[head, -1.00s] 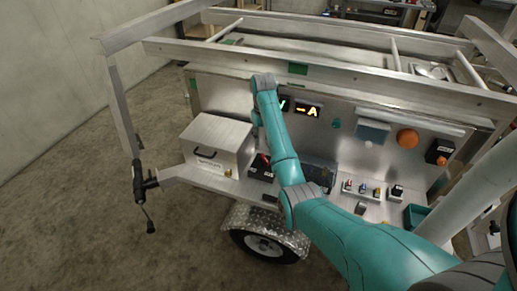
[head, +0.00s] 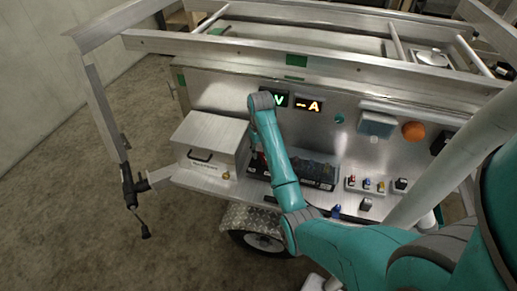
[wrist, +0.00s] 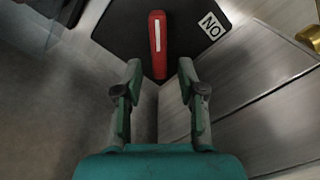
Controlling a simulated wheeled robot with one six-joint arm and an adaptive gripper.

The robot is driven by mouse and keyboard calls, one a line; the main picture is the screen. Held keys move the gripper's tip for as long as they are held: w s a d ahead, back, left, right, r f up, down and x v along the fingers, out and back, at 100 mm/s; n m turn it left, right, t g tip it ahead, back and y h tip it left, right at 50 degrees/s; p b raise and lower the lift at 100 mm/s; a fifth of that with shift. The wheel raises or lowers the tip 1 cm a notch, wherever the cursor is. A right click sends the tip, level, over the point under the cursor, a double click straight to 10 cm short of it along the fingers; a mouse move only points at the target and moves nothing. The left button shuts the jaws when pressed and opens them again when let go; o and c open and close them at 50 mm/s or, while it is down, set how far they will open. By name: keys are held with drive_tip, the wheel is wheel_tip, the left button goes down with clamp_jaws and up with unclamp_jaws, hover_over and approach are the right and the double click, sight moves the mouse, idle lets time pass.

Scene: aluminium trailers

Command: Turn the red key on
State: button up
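The red key (wrist: 157,45) is a red bar with a white stripe, upright in the wrist view, on a dark plate (wrist: 120,27). I cannot tell how far the fingertips are from the plate. In the head view my arm hides the key and most of my gripper.
In the head view, a metal box (head: 210,143) stands left of my arm on the trailer shelf. A black switch strip (head: 315,171) and small coloured plugs (head: 367,185) lie to the right. Lit displays (head: 308,105) are on the panel behind. A brass part (wrist: 312,38) shows in the wrist view.

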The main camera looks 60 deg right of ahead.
clamp_jaws()
idle(0.3)
drive_tip(key=m, duration=0.3)
drive_tip(key=shift+s+d+m, duration=0.25)
drive_tip(key=shift+d+m, duration=0.05)
drive_tip(key=shift+d, duration=0.05)
drive_tip(key=m, duration=0.3)
drive_tip(key=s+m, duration=0.1)
drive_tip(key=shift+d+m, duration=0.25)
drive_tip(key=shift+m, duration=0.05)
drive_tip(key=m, duration=0.2)
drive_tip(key=s+m, duration=0.1)
drive_tip(key=m, duration=0.1)
drive_tip(key=shift+d+m, duration=0.1)
drive_tip(key=shift+m, duration=0.2)
drive_tip(key=shift+s+m, duration=0.2)
drive_tip(key=shift+m, duration=0.7)
drive_tip(key=shift+s+m, duration=0.15)
drive_tip(key=shift+m, duration=0.75)
